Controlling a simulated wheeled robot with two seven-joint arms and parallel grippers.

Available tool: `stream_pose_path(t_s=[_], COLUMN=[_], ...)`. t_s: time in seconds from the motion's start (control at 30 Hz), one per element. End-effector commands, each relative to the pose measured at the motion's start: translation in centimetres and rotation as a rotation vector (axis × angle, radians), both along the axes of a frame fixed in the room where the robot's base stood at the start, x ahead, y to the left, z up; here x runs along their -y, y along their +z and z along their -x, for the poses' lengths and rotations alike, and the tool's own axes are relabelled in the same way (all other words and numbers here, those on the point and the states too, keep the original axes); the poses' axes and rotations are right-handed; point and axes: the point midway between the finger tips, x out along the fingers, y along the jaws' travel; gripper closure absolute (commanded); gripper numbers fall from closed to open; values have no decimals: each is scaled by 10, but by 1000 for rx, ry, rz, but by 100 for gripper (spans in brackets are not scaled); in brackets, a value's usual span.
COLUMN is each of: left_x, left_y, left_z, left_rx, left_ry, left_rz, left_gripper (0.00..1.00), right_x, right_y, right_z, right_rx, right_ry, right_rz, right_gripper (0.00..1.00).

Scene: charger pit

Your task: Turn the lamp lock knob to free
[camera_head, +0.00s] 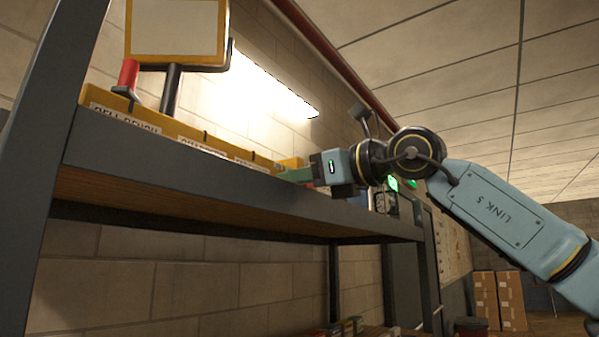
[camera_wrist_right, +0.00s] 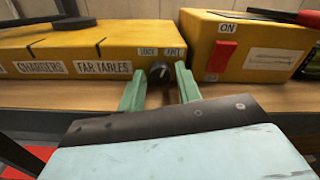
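The black lock knob (camera_wrist_right: 160,72) is on the front of a long yellow box (camera_wrist_right: 108,45), below two small white labels (camera_wrist_right: 159,52) whose words are too blurred to read surely. A light pointer mark on the knob shows, but its exact direction is hard to tell. My right gripper (camera_wrist_right: 161,88) is open, one green finger on each side of the knob; whether either finger touches it I cannot tell. In the head view my right gripper (camera_head: 297,174) reaches the far end of the yellow box (camera_head: 190,133); the knob is hidden there. My left gripper is not in view.
A framed yellow panel (camera_head: 178,28) on a post and a red handle (camera_head: 128,73) rise above the box. A second yellow box (camera_wrist_right: 240,48) with a red switch (camera_wrist_right: 220,56) stands right of the fingers. The shelf edge (camera_head: 200,174) runs below my gripper.

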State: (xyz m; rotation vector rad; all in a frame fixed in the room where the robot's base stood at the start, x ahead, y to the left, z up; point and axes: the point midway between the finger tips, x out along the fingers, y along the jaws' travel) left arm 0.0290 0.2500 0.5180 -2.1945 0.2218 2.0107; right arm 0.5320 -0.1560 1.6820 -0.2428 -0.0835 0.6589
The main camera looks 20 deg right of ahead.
Motion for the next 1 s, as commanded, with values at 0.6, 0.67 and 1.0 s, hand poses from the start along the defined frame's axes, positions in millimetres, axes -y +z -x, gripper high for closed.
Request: stream_pose_path(t_s=[0.6,0.67,1.0], left_x=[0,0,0], left_y=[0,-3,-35], left_z=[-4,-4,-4], left_rx=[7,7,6], left_ry=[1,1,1], left_rz=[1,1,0], left_gripper=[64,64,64], right_x=[-1,-2,-1], right_y=[-1,-2,-3], right_z=[-2,-2,-2], right_rx=[-2,-12,-232], right_ry=[0,0,1], right_rz=[-2,-16,-298], right_gripper=[98,98,98])
